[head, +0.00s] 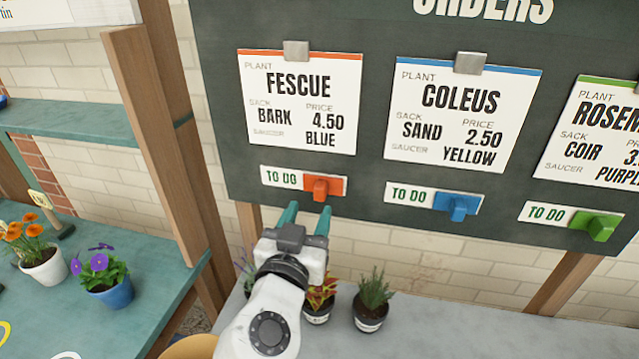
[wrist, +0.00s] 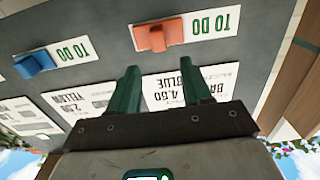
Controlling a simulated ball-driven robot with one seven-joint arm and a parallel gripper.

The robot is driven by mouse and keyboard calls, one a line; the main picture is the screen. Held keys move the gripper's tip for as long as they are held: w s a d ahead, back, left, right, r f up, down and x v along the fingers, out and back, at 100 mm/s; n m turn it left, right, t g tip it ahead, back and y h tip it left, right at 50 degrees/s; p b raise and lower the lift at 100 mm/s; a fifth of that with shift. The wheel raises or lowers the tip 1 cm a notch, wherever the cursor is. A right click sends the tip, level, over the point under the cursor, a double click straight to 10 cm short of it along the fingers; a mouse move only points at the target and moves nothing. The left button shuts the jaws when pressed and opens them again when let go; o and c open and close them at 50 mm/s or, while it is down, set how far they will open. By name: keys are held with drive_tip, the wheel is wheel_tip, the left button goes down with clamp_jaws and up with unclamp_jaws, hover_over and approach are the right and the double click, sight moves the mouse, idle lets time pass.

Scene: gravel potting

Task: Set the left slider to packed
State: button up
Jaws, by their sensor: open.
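The left slider is an orange knob (head: 321,187) on a white plate (head: 283,178) below the Fescue card (head: 300,101). Its knob sits at the right part of the plate, and the words TO DO show on the left. In the wrist view the scene is upside down and the orange knob (wrist: 158,36) lies beyond the fingertips. My gripper (head: 307,212) is open and empty, with its two green fingers pointing up at the board just below the left slider. The fingers appear apart from the knob. No word packed can be read.
A blue slider (head: 457,205) and a green slider (head: 597,226) are farther right on the dark board (head: 376,120), both showing TO DO. A wooden post (head: 165,140) stands left of the board. Potted plants (head: 370,300) stand on the grey counter below.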

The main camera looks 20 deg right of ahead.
sight(319, 190)
drive_tip(key=p+x, duration=0.2)
drive_tip(key=x, duration=0.5)
drive_tip(key=shift+w+d, duration=0.2)
drive_tip(key=shift+w, duration=0.05)
clamp_jaws()
idle(0.4)
